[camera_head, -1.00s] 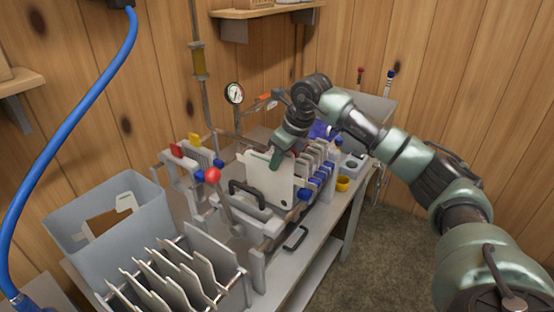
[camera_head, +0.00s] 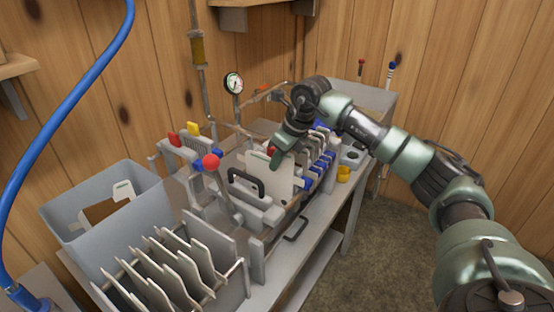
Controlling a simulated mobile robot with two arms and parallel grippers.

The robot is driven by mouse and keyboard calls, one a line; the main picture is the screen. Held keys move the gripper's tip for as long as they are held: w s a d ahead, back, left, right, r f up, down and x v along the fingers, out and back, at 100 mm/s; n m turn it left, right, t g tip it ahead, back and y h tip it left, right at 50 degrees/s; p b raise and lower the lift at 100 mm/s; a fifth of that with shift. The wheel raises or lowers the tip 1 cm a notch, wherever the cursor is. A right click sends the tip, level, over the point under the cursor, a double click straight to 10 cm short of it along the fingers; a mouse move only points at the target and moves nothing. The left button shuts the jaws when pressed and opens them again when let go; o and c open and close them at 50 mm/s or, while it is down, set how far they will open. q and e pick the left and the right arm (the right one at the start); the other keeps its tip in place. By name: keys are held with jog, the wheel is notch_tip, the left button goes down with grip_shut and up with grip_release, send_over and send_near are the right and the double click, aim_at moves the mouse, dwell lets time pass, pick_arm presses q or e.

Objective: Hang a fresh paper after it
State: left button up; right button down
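My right gripper (camera_head: 276,160) is over the press, at the top edge of a white filter paper (camera_head: 270,182). Its fingers look closed on the paper, though they are seen small and partly from behind. The paper hangs upright in the press, just behind the black-handled plate (camera_head: 245,182) and in front of the row of grey plates (camera_head: 318,158) with blue ends. Its lower edge is hidden. More white papers stand in a slotted rack (camera_head: 240,282) at the front. My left gripper is out of view.
A grey bin (camera_head: 75,235) with discarded-looking sheets stands at the left. A red-knobbed lever (camera_head: 211,162) rises in front of the press, and a pressure gauge (camera_head: 233,83) stands behind. A yellow cup (camera_head: 343,174) sits at the bench's right. Floor is clear at right.

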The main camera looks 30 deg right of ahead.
notch_tip(320, 180, down, 3)
jog(key=shift+b, duration=0.8)
jog(key=c, duration=1.3)
grip_release()
jog(key=shift+r, duration=0.1)
jog(key=shift+p+v, duration=2.3)
jog(key=shift+v, duration=1.7)
